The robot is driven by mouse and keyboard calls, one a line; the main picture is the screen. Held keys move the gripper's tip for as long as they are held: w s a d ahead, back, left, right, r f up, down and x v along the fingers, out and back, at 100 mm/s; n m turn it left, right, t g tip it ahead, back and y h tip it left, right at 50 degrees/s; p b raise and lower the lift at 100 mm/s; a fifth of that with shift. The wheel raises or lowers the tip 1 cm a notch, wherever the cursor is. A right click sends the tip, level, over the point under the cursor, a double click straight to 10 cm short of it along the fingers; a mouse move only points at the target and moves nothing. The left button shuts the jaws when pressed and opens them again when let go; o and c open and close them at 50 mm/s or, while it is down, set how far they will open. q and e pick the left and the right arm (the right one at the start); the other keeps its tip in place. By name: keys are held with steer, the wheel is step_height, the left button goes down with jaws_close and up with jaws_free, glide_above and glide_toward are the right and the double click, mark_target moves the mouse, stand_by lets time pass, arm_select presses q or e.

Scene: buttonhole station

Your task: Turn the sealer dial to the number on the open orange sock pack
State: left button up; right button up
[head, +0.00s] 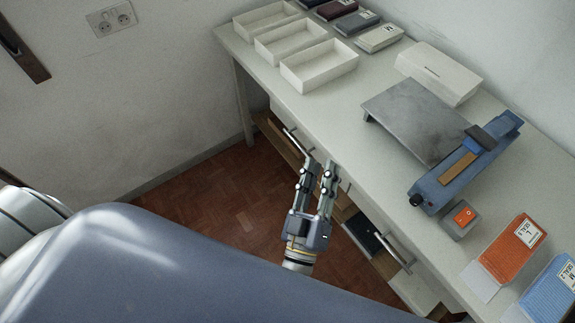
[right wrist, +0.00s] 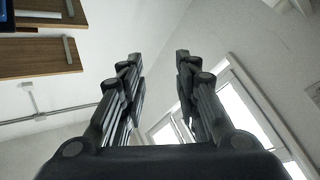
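The blue sealer (head: 478,158) stands on the worktop at the right, beside a grey metal plate (head: 418,118). A small black knob (head: 416,199), which looks like its dial, is on its near end; its setting is too small to read. The orange sock pack (head: 513,250) lies nearer, with a white label that seems to read L, SEAL 5. Its pale end looks open. My right gripper (head: 320,163) is open and empty in front of the table's edge, left of the sealer and apart from it. Its spread fingers also show in the right wrist view (right wrist: 160,75). My left gripper is out of view.
A grey box with an orange switch (head: 462,217) sits between sealer and orange pack. A blue pack (head: 552,291) lies at the lower right. White trays (head: 320,66), folded packs (head: 357,22) and a white box (head: 438,74) stand farther back. Drawers with handles (head: 388,248) are under the worktop.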

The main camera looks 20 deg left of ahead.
steer(key=s+a+n+g+y, duration=0.1)
steer(key=a+n+g+y, duration=0.1)
steer(key=a+n+y, duration=0.4)
steer(key=shift+s+a+r+n+y+p, duration=0.25)
steer(key=shift+r+n+y+p, duration=0.05)
steer(key=shift+r+n+p, duration=0.15)
